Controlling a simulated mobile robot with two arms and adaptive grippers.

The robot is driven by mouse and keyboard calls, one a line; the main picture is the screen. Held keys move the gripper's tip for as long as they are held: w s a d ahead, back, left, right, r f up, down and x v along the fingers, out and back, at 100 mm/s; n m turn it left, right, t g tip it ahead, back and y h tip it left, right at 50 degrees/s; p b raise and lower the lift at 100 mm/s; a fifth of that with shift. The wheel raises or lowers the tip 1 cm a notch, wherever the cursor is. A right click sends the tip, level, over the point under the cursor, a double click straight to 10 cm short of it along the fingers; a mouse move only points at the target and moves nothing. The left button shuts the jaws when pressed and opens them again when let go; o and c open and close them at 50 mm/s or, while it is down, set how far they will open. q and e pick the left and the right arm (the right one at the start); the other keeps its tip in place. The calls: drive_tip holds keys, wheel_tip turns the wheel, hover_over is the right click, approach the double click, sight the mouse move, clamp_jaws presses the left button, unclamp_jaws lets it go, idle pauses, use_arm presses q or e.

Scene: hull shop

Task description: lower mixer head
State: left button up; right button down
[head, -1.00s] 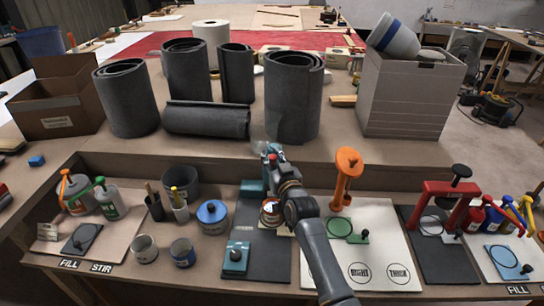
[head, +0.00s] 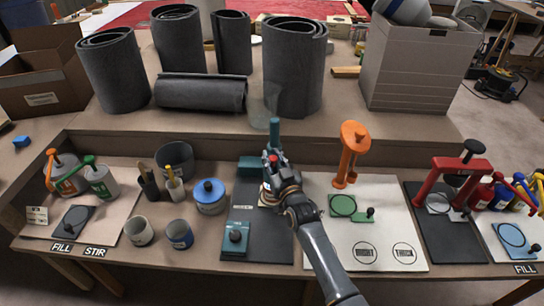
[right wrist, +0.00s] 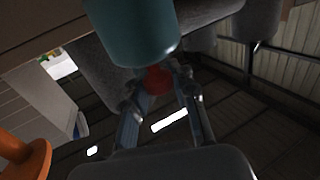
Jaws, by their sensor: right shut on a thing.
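The mixer stands on a dark grey mat (head: 262,235). Its teal rear block (head: 250,168) is on the mat, and its teal cylindrical head (head: 274,134) points upward, so it looks raised. The head fills the top of the right wrist view (right wrist: 132,28). A red knob (right wrist: 157,80) at its end lies between the fingers of my right gripper (right wrist: 160,88), which is shut on it. In the head view the right gripper (head: 273,166) hides much of the mixer. A teal piece with a dark knob (head: 235,237) lies at the mat's front. My left gripper is out of view.
An orange press (head: 350,152) stands close on the right, with a green round plate (head: 343,206) before it. A blue-lidded pot (head: 209,194) and cups stand left. Grey rolls (head: 294,68) stand behind on the raised shelf. A red press (head: 450,185) is farther right.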

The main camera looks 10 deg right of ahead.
drive_tip(key=c, duration=1.1)
unclamp_jaws()
drive_tip(key=shift+s+f, duration=0.25)
drive_tip(key=shift+f, duration=0.25)
drive_tip(key=shift+o, duration=0.2)
drive_tip(key=shift+r, duration=0.2)
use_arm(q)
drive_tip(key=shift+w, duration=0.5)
use_arm(e)
drive_tip(key=s+d, duration=0.1)
drive_tip(key=s, duration=1.1)
drive_tip(key=shift+d, duration=0.2)
